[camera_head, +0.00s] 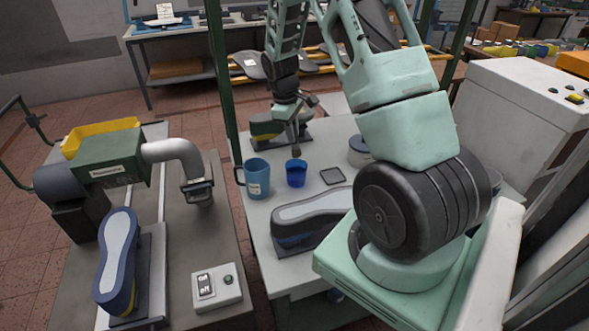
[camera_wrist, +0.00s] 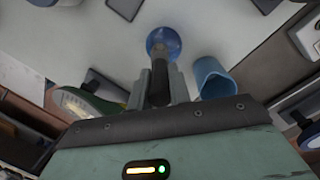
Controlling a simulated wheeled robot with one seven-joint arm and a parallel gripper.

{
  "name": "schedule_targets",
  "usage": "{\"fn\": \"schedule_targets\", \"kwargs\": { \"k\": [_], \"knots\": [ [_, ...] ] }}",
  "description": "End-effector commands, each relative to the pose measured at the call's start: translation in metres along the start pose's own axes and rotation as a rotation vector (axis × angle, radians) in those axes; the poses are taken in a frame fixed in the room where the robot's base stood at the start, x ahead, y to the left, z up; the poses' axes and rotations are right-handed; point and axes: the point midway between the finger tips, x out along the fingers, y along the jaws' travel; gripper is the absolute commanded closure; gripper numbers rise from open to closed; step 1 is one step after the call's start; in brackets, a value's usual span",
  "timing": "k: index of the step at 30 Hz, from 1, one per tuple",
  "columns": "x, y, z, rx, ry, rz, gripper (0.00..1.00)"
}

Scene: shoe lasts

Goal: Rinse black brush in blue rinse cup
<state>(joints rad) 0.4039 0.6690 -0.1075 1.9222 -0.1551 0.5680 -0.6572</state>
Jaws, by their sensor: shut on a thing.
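The blue rinse cup (camera_head: 296,175) stands upright on the white table, and its round opening shows in the wrist view (camera_wrist: 170,40). My gripper (camera_head: 292,112) is above the cup, pointing down. In the wrist view my gripper (camera_wrist: 159,90) is shut on the black brush (camera_wrist: 159,72). The brush (camera_head: 295,146) hangs roughly upright, and its lower end is at or just above the cup's rim. I cannot tell whether the tip is inside. My fingers hide part of the brush.
A larger lighter-blue mug (camera_head: 257,180) stands close left of the cup. A dark square pad (camera_head: 333,176) lies to its right. A grey-soled shoe last (camera_head: 310,216) is in front, and another on a green-yellow form (camera_head: 265,127) is behind. A round container (camera_head: 359,151) stands right.

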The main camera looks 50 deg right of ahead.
Motion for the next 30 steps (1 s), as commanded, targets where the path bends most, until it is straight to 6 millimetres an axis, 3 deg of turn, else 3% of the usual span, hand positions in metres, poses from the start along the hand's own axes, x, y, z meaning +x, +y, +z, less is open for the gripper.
{"fn": "schedule_targets", "kwargs": {
  "k": [8, 20, 30],
  "knots": [
    [-0.005, 0.001, 0.000, 0.000, 0.000, 0.000, 1.00],
    [-0.040, 0.004, 0.004, 0.000, 0.001, 0.000, 1.00],
    [-0.040, 0.004, 0.004, 0.000, 0.000, 0.000, 1.00]
  ]
}}
